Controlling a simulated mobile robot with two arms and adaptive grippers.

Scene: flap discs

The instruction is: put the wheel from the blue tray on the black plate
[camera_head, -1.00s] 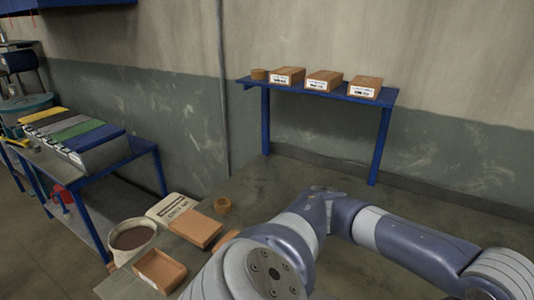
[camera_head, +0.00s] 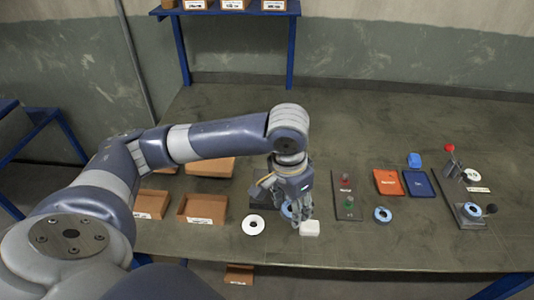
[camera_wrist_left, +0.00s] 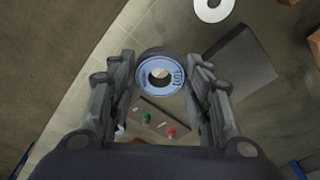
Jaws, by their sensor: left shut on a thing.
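The wheel (camera_wrist_left: 160,77), a disc with a light blue ring face and a dark rim, is held between the fingers of my left gripper (camera_wrist_left: 160,88) in the left wrist view. In the head view my left gripper (camera_head: 292,207) hangs over the middle of the table, and part of the wheel (camera_head: 287,211) shows there. The black plate (camera_wrist_left: 245,63) lies below, to the right of the wheel in the wrist view; it is partly hidden by the gripper in the head view (camera_head: 260,202). The blue tray (camera_head: 420,184) looks empty. My right gripper is not in view.
A button panel (camera_head: 347,200), a blue-ringed disc (camera_head: 382,214), an orange tray (camera_head: 388,182) and a lever fixture (camera_head: 470,211) stand to the right. Cardboard boxes (camera_head: 203,209) stand left.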

